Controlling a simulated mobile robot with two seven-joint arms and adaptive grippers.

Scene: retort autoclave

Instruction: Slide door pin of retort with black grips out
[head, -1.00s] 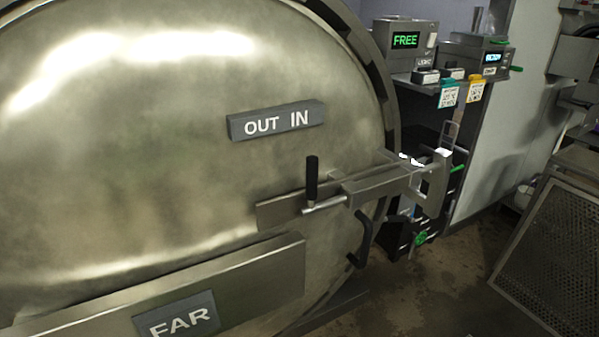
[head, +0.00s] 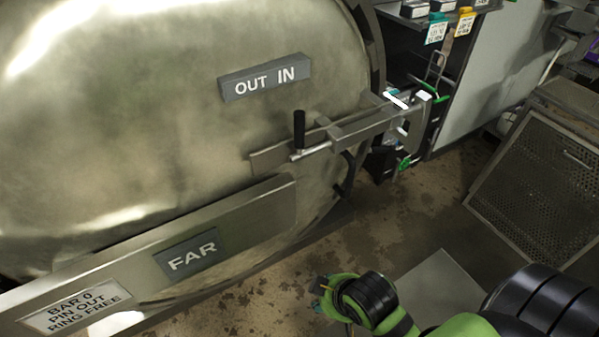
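The retort door (head: 180,120) is a large domed metal disc filling the left half. Its pin (head: 312,152) is a metal rod in a bracket at the door's right edge. An upright black grip (head: 299,129) stands at the rod's left end, below and slightly right of the word IN on the OUT IN plate (head: 265,77). My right arm, green and black, comes in at the bottom right, well below the pin and apart from it. Its far end is small and partly hidden, so the finger state cannot be told. My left gripper is not in view.
A metal bar across the door carries a FAR plate (head: 192,254) and a plate (head: 75,304) reading BAR 0, PIN OUT, RING FREE. A rack of equipment (head: 412,110) stands behind the bracket. A perforated metal panel (head: 540,185) is at right. Stained floor lies between.

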